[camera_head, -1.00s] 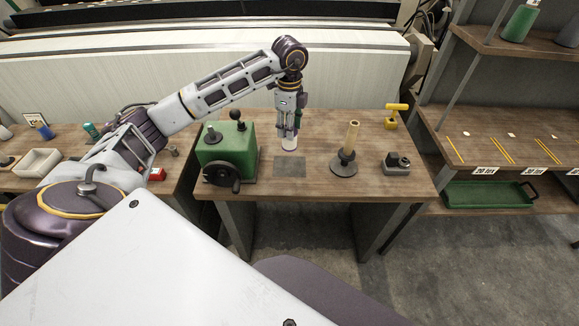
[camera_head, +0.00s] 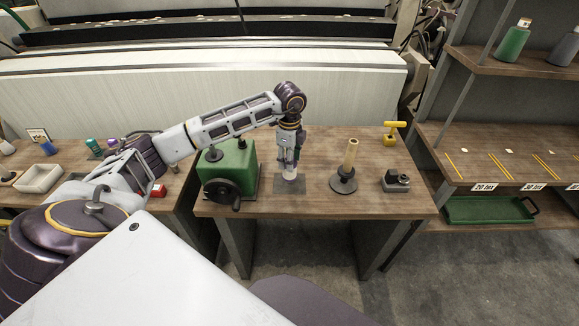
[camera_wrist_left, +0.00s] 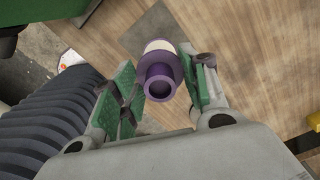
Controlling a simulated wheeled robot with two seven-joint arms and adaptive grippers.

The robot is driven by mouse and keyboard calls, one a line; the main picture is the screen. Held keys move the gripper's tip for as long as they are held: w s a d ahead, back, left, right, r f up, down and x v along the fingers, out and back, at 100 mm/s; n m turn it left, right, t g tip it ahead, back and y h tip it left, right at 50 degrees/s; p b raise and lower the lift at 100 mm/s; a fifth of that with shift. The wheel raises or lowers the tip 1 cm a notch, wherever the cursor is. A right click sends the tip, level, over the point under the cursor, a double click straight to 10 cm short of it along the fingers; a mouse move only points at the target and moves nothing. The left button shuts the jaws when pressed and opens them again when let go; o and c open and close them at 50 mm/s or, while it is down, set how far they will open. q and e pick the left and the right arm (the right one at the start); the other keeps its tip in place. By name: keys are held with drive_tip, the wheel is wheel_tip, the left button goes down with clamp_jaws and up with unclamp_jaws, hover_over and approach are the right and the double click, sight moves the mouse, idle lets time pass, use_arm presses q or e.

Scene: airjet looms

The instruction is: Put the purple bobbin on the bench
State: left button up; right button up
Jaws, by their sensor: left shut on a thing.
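The purple bobbin, with a white wound middle, is in my left gripper (camera_head: 289,163). In the head view only the pale lower part of the bobbin (camera_head: 290,174) shows, upright at the dark grey patch (camera_head: 283,187) on the wooden bench (camera_head: 320,205). In the left wrist view the bobbin's purple hollow end (camera_wrist_left: 160,80) points at the camera, between the green-padded fingers. The gripper is shut on it. I cannot tell whether its base touches the bench. My right gripper is not in view.
A green crank machine (camera_head: 230,170) stands close left of the gripper. A post on a dark round base (camera_head: 345,180), a small black-grey device (camera_head: 396,181) and a yellow-handled tool (camera_head: 392,135) stand to the right. A shelf rack with a green tray (camera_head: 488,209) is at far right.

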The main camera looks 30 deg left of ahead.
use_arm(q)
drive_tip(key=shift+f, duration=1.85)
drive_tip(key=shift+f, duration=0.1)
drive_tip(key=o, duration=1)
drive_tip(key=shift+o, duration=0.2)
